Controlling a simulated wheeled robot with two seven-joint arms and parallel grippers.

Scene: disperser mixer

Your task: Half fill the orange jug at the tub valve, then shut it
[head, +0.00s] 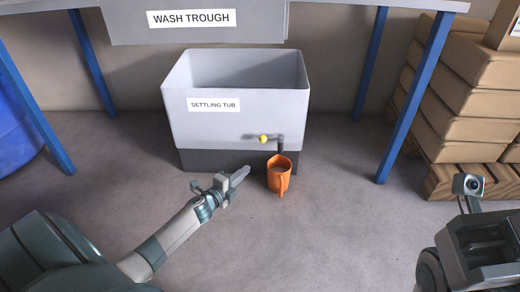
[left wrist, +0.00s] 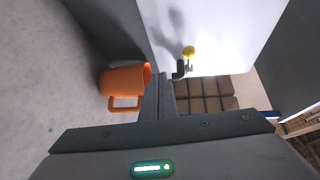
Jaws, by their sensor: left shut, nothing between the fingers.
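The orange jug (head: 279,182) stands upright on the floor before the grey settling tub (head: 235,120), under the tub's dark spout (head: 281,147). Its handle faces me. The valve lever ends in a yellow knob (head: 263,139) and points left, sideways across the tub wall. I cannot make out a stream. My left gripper (head: 243,173) is shut and empty, left of the jug and apart from it. In the left wrist view the jug (left wrist: 122,80) and knob (left wrist: 189,52) lie beyond the shut fingers (left wrist: 160,98).
The grey wash trough (head: 200,20) hangs above the tub, within a frame with blue legs (head: 402,100). Stacked boxes (head: 465,100) stand on a wooden pallet (head: 470,182) at the right. A blue drum (head: 15,120) is at the left. The floor before the jug is clear.

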